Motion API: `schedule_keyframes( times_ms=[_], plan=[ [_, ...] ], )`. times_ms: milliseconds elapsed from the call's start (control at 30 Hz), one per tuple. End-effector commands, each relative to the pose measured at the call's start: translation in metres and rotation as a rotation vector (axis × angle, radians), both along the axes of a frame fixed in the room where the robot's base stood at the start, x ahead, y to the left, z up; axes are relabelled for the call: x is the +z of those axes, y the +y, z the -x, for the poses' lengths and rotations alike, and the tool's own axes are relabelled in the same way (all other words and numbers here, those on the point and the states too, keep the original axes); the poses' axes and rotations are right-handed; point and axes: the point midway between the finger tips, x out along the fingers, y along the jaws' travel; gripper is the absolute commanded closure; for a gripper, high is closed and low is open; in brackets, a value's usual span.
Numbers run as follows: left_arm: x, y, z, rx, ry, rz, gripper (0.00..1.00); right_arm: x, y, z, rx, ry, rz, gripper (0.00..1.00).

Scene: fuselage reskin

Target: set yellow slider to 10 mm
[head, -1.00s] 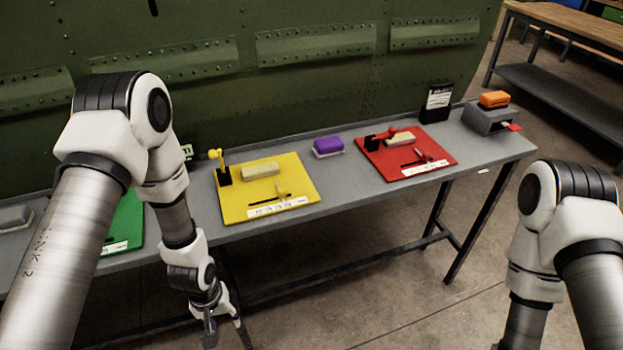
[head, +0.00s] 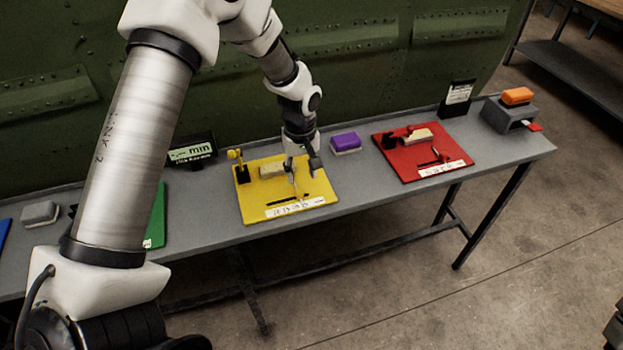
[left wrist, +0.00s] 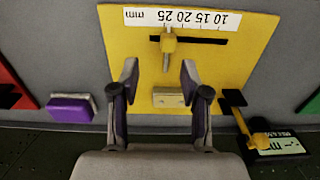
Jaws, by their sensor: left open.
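The yellow board (head: 248,206) lies on the bench, with a dark slot and a white mm scale along its front edge. In the left wrist view, the yellow slider (left wrist: 168,43) sits in the slot near the 25 end of the scale (left wrist: 185,18), away from the 10. A thin upright post stands on it. My left gripper (head: 303,168) is open above the board. In the left wrist view its two fingertips (left wrist: 159,75) are apart, with the slider ahead of the gap and nothing between them. My right gripper is out of view.
A cream block (left wrist: 168,97) and a yellow-knobbed black lever (head: 238,165) are on the board. A purple block (head: 345,142), a red board (head: 396,166) and an orange block (head: 517,96) are to the right. A mm display (head: 192,152) stands behind; the green fuselage is close beyond.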

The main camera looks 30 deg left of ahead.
Motion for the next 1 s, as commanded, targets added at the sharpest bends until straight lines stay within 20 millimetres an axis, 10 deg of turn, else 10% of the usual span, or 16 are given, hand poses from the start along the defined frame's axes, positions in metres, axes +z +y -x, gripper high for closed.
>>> schedule_keyframes(
  times_ms=[300, 567, 733, 1000],
  plan=[
    [-0.054, 0.000, 0.002, -0.003, 0.002, 0.000, 0.54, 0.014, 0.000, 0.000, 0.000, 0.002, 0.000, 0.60],
    [-0.060, 0.000, 0.001, -0.003, 0.000, 0.000, 0.54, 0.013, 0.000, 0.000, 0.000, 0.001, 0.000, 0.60],
    [-0.060, 0.000, 0.001, -0.003, 0.000, 0.000, 1.00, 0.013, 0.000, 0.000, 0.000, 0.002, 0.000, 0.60],
    [-0.060, 0.000, 0.002, -0.003, 0.001, 0.001, 1.00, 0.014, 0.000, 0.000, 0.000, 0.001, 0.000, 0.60]
  ],
)
